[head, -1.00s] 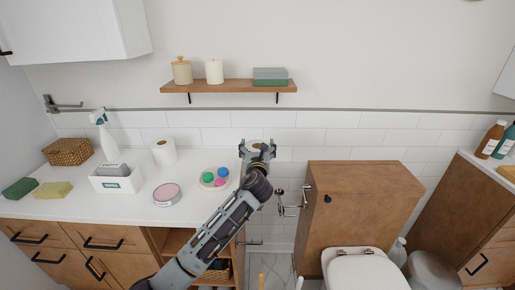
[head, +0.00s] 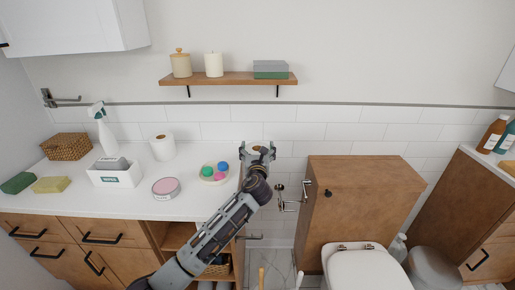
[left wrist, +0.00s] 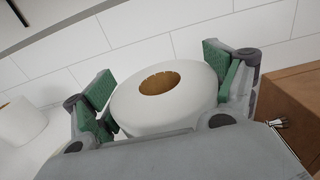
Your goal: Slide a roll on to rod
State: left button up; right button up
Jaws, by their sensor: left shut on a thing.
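My left gripper (head: 257,153) is shut on a white toilet roll, raised in front of the tiled wall between the counter and the wooden cabinet. In the left wrist view the roll (left wrist: 165,97) sits between the green finger pads (left wrist: 165,88), its brown core hole facing up toward the camera. My right gripper is not in view.
The wooden cabinet (head: 358,205) stands close on the right, above the toilet (head: 365,268). The counter (head: 120,203) on the left carries a second roll (head: 163,147), a plate of coloured balls (head: 214,173) and a tin (head: 166,188). A shelf (head: 230,79) hangs above.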

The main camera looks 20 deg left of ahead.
pick_arm(q)
jog(key=shift+f, duration=0.5)
jog(key=o, duration=0.9)
jog(key=shift+s, duration=0.1)
jog(key=shift+v, duration=5.95)
jog(key=shift+d, duration=0.1)
